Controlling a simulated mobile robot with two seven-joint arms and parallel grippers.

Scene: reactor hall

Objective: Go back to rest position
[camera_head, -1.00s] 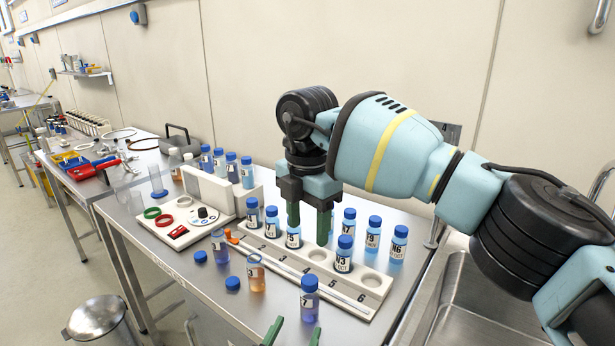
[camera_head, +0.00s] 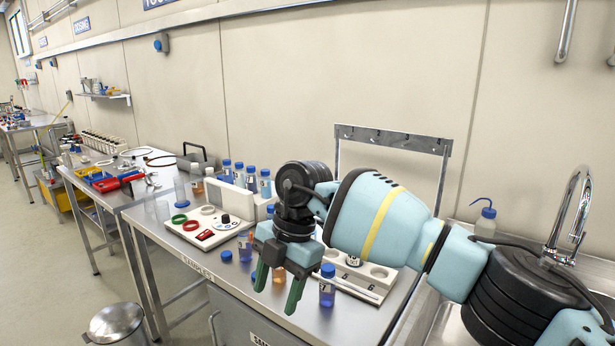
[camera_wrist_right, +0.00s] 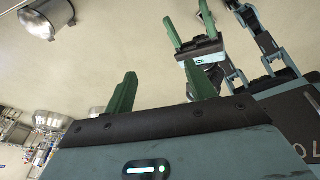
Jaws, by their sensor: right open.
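My right gripper (camera_head: 275,302) hangs over the front edge of the sample bench (camera_head: 210,262) in the head view, fingers pointing down, open and empty. Its two green fingers also stand apart in the right wrist view (camera_wrist_right: 161,75). My left gripper (camera_wrist_right: 187,13) shows in the right wrist view near the top, its green fingers apart with nothing between them; it is out of the head view. My right arm hides much of the white rack (camera_head: 372,281) and the vials around it.
An amber vial (camera_head: 279,274) is just behind the fingers. A sink tap (camera_head: 577,215) rises at the right. A round bin (camera_head: 116,324) stands on the open floor at left.

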